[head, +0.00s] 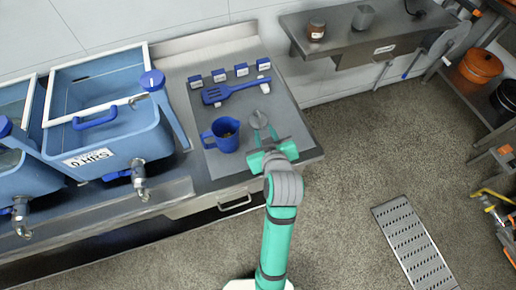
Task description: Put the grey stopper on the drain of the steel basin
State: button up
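A round grey piece (258,119), which looks like the stopper, lies on the grey mat at the right part of the steel counter. My gripper (264,133) is just in front of it, over the mat, with its fingers spread apart. They appear to hold nothing; whether they touch the grey piece I cannot tell. A steel wall unit (375,48) at the upper right, with a label and a pipe below, may be the basin. I cannot make out a drain in it.
A blue jug (225,134) stands close left of my gripper. A blue slotted spatula (235,91) and several small blue-labelled blocks lie behind. Blue tanks (106,115) fill the left. A brown jar (316,30) and grey cup (363,17) stand on the wall unit. The floor at right is open around a grate (413,245).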

jog(key=shift+m+t+h, duration=0.3)
jog(key=shift+m+h, duration=0.3)
jog(key=shift+m, duration=0.2)
jog(key=s+f, duration=0.6)
jog(key=shift+s+d, duration=0.25)
jog(key=shift+s, duration=0.05)
jog(key=s+a+m+t, duration=0.1)
jog(key=s+a, duration=0.1)
jog(key=s, duration=0.9)
jog(key=s+a+m+t, duration=0.1)
jog(key=s+a, duration=0.1)
jog(key=s, duration=1)
jog(key=shift+s+m+t, duration=0.2)
jog(key=shift+m+t, duration=0.1)
jog(key=shift+t, duration=0.1)
jog(key=shift+o, duration=0.4)
jog(key=shift+s+a+r, duration=0.2)
jog(key=shift+s+r, duration=0.2)
jog(key=shift+s, duration=0.05)
